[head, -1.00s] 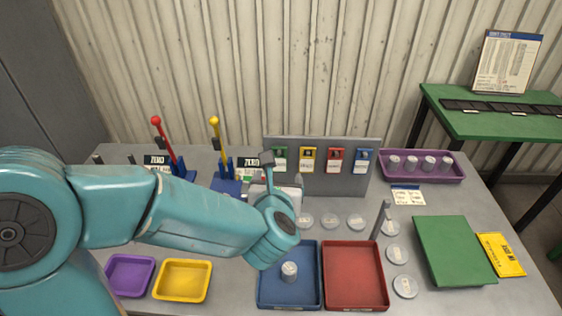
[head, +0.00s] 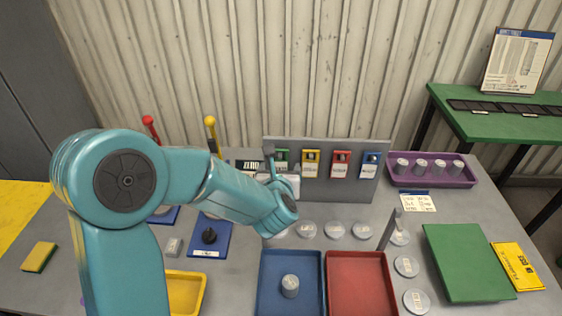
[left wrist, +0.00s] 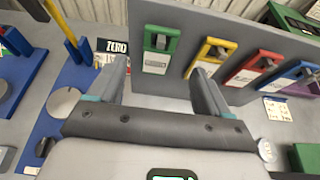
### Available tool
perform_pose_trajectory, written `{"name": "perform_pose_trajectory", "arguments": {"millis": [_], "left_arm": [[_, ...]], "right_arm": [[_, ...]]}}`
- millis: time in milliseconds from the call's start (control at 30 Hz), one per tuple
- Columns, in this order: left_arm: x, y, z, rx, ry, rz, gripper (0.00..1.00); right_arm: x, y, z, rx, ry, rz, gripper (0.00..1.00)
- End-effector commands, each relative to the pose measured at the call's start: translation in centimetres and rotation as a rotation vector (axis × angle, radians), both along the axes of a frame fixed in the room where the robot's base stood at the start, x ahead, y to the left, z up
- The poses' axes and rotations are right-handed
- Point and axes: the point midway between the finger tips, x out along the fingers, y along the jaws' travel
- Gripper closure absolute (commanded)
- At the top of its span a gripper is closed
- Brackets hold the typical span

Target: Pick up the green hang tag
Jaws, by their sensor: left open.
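The green hang tag (head: 281,161) hangs leftmost in a row on the grey upright panel, partly covered by my left gripper in the head view. In the left wrist view the green tag (left wrist: 157,50) shows whole, with a white label on its lower half. My left gripper (head: 271,165) is in front of the panel's left end. In the left wrist view its two fingers (left wrist: 161,82) are spread apart with nothing between them. The green tag appears beyond the gap between the fingertips. My right gripper is not in view.
Yellow (head: 310,163), red (head: 341,164) and blue (head: 370,165) tags hang to the right on the panel (head: 340,195). Blue (head: 263,297) and red (head: 365,262) trays stand in front. Upright red and yellow levers (head: 210,122) stand to the left.

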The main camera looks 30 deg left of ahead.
Motion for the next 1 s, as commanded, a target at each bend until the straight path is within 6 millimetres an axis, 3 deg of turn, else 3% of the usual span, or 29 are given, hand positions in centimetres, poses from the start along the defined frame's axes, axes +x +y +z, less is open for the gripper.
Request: {"name": "perform_pose_trajectory", "arguments": {"millis": [500, 733, 767, 933, 1000], "left_arm": [[4.7, 2.9, -2.6, 0.000, 0.001, 0.002, 0.21], [4.8, 3.0, -2.8, 0.001, -0.001, 0.001, 0.21], [4.8, 3.0, -2.8, 0.001, -0.001, 0.001, 0.25], [4.8, 3.0, -2.8, 0.001, -0.001, 0.001, 0.80], [4.8, 3.0, -2.8, 0.001, -0.001, 0.001, 0.81]], "right_arm": [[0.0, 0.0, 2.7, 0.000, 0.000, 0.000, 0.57], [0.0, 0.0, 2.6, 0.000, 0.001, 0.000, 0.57], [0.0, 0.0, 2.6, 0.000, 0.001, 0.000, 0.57], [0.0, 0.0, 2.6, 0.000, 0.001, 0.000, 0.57], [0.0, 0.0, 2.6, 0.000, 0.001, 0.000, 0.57]]}}
